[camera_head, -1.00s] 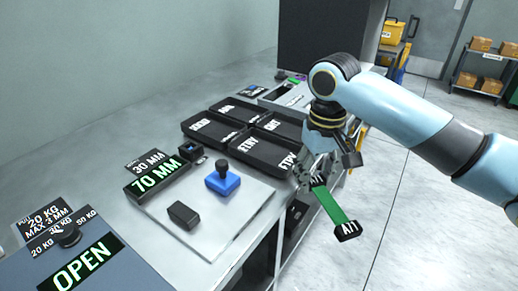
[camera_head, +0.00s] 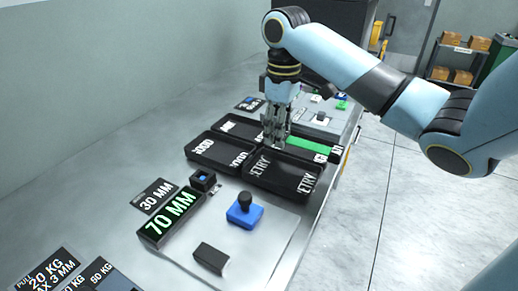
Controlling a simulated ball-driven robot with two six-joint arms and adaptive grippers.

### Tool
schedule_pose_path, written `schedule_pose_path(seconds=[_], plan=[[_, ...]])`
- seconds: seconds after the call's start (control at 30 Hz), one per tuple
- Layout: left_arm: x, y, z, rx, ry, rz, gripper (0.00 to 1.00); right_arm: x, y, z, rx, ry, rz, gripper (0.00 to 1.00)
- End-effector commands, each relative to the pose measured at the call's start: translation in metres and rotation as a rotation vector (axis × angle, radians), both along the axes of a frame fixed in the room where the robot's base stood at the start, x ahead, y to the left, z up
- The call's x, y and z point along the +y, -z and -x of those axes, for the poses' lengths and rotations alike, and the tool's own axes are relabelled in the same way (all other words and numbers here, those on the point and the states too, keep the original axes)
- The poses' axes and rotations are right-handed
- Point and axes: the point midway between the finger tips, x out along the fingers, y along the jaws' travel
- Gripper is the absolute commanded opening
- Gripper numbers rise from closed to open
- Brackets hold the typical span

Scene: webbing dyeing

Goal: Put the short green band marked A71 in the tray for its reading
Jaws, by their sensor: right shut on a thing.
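My right gripper (camera_head: 276,138) is shut on the green band (camera_head: 310,146) and holds it over the back right of a group of black trays. The near right tray (camera_head: 265,185) shows a partly legible label ending in "ETRY". The near left tray (camera_head: 215,158) and the far left tray (camera_head: 238,126) show broken-up lettering. The far right tray is mostly hidden by the gripper and band. I cannot tell whether the band touches a tray. My left gripper is not in view.
A display reading 70 MM (camera_head: 170,217) and a 30 MM plate (camera_head: 153,195) stand nearer me. A blue block with a black knob (camera_head: 244,211) and a black block (camera_head: 211,258) sit on the pale plate. The bench's right edge drops to open floor.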

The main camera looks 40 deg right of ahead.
Motion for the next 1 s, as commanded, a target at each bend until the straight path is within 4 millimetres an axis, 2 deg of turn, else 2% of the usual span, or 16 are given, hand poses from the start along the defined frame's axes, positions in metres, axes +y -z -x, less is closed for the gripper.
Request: schedule_pose_path(seconds=[0.03,0.1,0.3,0.43,0.6,0.97,1.0], plan=[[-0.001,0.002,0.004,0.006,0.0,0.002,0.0,0.012,0.008,-0.01,-0.001,0.0,-0.009,0.05],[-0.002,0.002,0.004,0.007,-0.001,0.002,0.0,0.021,0.016,-0.021,0.001,0.0,-0.006,0.05],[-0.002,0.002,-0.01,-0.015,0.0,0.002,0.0,0.034,0.029,-0.037,0.001,0.001,0.0,0.05],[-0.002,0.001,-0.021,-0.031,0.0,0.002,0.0,0.035,0.044,-0.037,0.005,0.001,0.001,0.05],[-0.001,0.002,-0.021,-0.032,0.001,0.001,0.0,0.035,0.068,-0.037,0.004,0.001,0.001,0.05],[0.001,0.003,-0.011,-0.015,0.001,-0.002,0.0,0.035,0.076,-0.035,0.009,0.002,0.001,0.06],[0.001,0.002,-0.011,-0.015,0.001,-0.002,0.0,0.035,0.078,-0.034,0.011,0.002,0.0,0.0]])
